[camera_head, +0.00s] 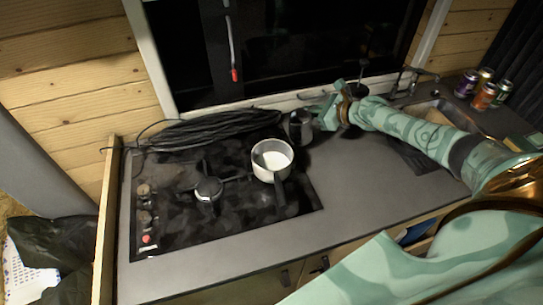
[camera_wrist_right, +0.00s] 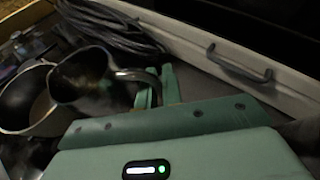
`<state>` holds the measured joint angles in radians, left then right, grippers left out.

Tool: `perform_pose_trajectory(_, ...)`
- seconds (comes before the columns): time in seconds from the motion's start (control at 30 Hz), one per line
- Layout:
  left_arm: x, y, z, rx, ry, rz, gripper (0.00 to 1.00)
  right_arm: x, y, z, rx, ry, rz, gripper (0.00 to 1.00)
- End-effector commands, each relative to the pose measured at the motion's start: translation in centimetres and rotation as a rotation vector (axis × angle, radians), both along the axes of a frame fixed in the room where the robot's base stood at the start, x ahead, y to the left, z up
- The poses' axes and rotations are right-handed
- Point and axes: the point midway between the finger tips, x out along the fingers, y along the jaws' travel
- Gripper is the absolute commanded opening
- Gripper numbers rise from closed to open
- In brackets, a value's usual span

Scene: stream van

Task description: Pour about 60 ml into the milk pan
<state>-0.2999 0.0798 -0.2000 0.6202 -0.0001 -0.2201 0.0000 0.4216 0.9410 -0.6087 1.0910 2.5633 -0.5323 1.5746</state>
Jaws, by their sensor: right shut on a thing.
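The milk pan (camera_head: 262,172) is a small light pan with a dark handle, standing on the black hob. A pale patch shows inside it; I cannot tell whether it is liquid. A dark jug (camera_head: 300,131) is just behind and to the right of the pan. My right gripper (camera_head: 325,113) is shut on the jug's handle from the right. In the right wrist view the jug (camera_wrist_right: 82,82) appears beside the pan (camera_wrist_right: 22,128), and the green fingers (camera_wrist_right: 157,88) are at its handle. The jug's contents are hidden. My left gripper is out of view.
Coiled black cable (camera_head: 205,130) lies along the back of the hob (camera_head: 175,225). Several cans (camera_head: 484,95) stand at the far right by the sink (camera_head: 440,112). The grey counter (camera_head: 350,195) right of the hob is clear.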

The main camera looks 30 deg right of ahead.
Motion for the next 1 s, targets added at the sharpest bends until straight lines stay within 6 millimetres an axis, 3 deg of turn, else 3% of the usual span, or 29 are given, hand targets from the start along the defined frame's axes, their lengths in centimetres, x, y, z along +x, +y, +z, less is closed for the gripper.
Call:
perform_pose_trajectory(0.03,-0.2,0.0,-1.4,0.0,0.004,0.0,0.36,0.1,-0.3,-1.0,0.03,0.007,-0.001,0.0)
perform_pose_trajectory(0.1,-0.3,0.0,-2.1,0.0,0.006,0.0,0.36,0.2,-0.5,-1.3,0.07,0.019,-0.001,0.0)
perform_pose_trajectory(0.3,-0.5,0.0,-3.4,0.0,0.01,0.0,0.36,0.3,-0.9,-1.6,0.144,0.04,0.0,0.0)
perform_pose_trajectory(1.0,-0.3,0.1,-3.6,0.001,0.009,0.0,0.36,0.4,-0.9,-1.4,0.166,0.046,-0.001,0.0)
